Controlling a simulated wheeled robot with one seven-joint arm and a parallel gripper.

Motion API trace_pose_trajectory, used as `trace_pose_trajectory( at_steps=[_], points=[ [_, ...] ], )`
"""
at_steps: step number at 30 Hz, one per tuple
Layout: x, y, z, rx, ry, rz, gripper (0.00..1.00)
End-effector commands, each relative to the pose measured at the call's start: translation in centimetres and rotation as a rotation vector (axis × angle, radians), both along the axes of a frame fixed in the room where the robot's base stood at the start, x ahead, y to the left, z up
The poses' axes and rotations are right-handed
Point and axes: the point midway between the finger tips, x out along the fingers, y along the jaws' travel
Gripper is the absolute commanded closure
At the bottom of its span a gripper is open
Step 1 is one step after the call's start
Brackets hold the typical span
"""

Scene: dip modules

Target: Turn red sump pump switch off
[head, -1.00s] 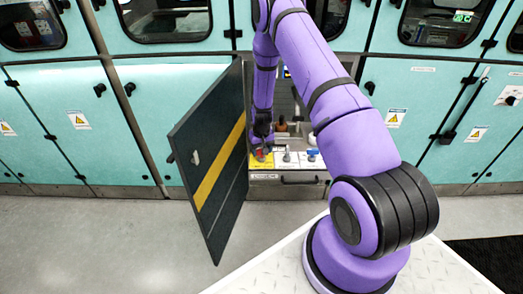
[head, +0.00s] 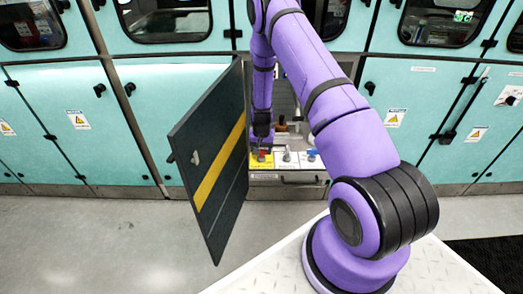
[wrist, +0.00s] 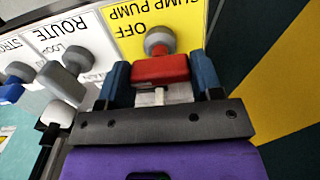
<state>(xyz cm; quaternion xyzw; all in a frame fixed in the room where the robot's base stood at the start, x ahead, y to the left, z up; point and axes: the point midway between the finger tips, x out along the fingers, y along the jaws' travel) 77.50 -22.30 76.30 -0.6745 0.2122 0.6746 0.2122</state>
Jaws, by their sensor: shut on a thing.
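The red sump pump switch (wrist: 160,70) is a red bar handle on a grey round base, on a yellow label panel (wrist: 185,25) marked SUMP PUMP and OFF. The text appears upside down in the wrist view. My gripper (wrist: 159,82) has its two blue fingers on either side of the red handle, shut on it. In the head view, my gripper (head: 262,142) is at the yellow panel inside the open cabinet, and the red handle is small and partly hidden by it.
Beside the switch are a grey ROUTE knob (wrist: 62,82) and a blue switch (wrist: 10,92). The open dark door (head: 212,165) with a yellow stripe stands close to the left of my arm. A drawer handle (head: 300,181) lies below the panel.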

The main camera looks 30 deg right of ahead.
Motion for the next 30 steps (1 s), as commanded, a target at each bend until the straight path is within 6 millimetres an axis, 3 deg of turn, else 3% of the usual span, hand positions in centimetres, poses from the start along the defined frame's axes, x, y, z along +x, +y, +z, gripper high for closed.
trace_pose_trajectory(
  at_steps=[3,4,7,19,30],
  points=[
    [0.0,0.0,0.0,0.000,0.000,-0.002,0.64],
    [0.0,0.0,0.0,0.000,0.000,-0.002,0.38],
    [0.0,0.0,0.0,0.000,0.000,-0.002,0.15],
    [0.0,0.0,0.7,-0.001,-0.001,0.000,0.15],
    [0.1,0.0,6.9,-0.001,-0.004,0.001,0.15]
  ],
)
